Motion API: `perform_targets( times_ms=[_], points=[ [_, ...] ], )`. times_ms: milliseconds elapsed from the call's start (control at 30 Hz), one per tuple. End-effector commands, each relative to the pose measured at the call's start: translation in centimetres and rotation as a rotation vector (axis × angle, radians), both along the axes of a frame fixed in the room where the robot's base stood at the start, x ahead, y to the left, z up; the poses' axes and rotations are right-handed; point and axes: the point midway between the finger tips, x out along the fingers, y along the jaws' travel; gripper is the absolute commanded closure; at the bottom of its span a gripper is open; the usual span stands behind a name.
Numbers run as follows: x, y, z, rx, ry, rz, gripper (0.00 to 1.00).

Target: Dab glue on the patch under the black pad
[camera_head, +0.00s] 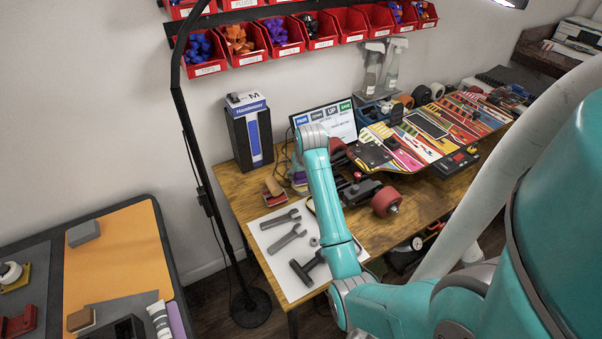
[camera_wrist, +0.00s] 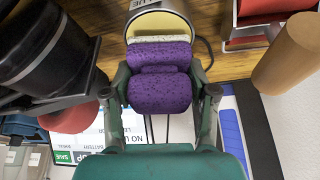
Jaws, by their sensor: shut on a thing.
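My gripper (camera_wrist: 160,84) is shut on a purple speckled block (camera_wrist: 158,92), which looks like a sponge, with one finger on each side. In the head view my arm hides the fingers. A colorful skateboard-like board (camera_head: 410,152) on the wooden workbench carries a dark rectangular pad (camera_head: 427,123) and another dark patch (camera_head: 373,153). I cannot tell which is the black pad meant, and no patch under it shows. A pale tube (camera_head: 159,320), possibly glue, lies on the left table, far from my gripper.
The wooden bench (camera_head: 238,190) also holds a screen (camera_head: 335,122), a black-and-blue box (camera_head: 250,135), a truck with red wheels (camera_head: 386,202) and tools on a white sheet (camera_head: 268,238). A lamp pole (camera_head: 200,160) stands between the tables. The left table's orange mat (camera_head: 125,250) has free room.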

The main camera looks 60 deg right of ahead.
Motion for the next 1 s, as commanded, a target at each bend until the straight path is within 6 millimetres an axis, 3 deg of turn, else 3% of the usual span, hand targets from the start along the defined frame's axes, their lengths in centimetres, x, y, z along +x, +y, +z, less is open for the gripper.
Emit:
perform_targets(
  times_ms=[1000],
  points=[
    [-0.01, 0.01, -0.96, 0.001, 0.001, 0.0, 0.71]
  ],
)
